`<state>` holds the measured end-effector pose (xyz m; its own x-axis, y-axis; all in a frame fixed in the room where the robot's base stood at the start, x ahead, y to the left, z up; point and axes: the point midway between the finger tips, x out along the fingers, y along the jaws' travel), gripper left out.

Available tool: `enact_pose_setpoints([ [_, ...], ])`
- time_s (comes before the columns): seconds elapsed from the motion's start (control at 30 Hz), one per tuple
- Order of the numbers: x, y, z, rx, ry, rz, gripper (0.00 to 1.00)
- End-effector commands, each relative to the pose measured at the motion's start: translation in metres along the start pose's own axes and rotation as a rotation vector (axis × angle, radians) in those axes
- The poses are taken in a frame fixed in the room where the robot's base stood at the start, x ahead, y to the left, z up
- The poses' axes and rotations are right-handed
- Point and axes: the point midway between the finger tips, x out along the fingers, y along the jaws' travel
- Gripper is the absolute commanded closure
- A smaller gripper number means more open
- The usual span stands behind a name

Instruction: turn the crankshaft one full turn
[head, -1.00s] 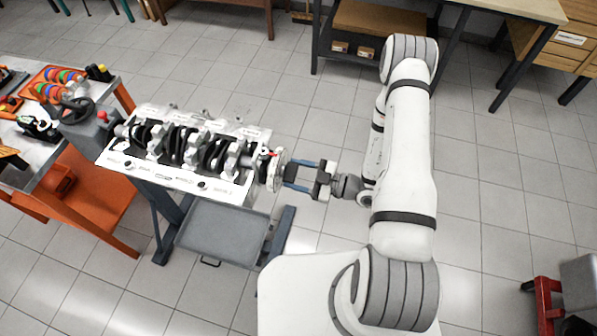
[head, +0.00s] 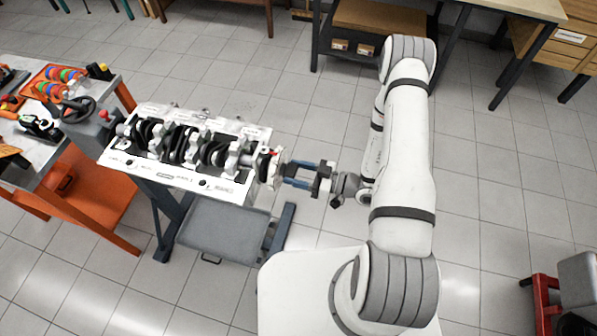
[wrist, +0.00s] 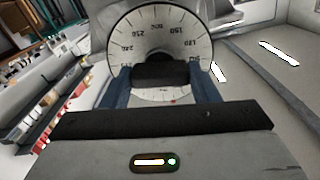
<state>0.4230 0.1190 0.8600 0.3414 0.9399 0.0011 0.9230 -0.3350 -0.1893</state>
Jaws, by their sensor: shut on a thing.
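The crankshaft (head: 187,145) lies along the top of the white engine block (head: 150,175) in the head view, with dark and pale throws showing. A round white degree wheel (head: 275,170) stands at its right end, and its numbered face (wrist: 158,32) fills the upper middle of the wrist view. My gripper (head: 290,175) reaches in from the right. In the wrist view its blue fingers (wrist: 160,90) are shut on a dark bar-like piece (wrist: 160,75) at the front of the wheel. The grip's contact faces are partly hidden.
A grey tray (head: 225,235) hangs low on the engine stand. An orange cart (head: 100,195) with tools stands at left. Floor is open behind the block and right of my arm.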

Motion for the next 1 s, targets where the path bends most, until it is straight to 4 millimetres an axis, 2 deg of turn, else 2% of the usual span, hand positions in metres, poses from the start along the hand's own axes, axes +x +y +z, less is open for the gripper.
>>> enact_pose_setpoints([
  [0.27,0.0,-0.001,0.003,0.003,-0.006,-0.003,0.68],
  [0.3,0.0,-0.001,0.003,0.003,-0.006,-0.003,0.45],
  [0.57,0.0,-0.001,0.001,0.001,-0.003,-0.001,0.24],
  [0.83,-0.001,0.0,0.001,0.0,-0.001,0.0,0.24],
  [1.0,-0.016,0.001,0.002,-0.001,0.0,0.004,0.24],
])
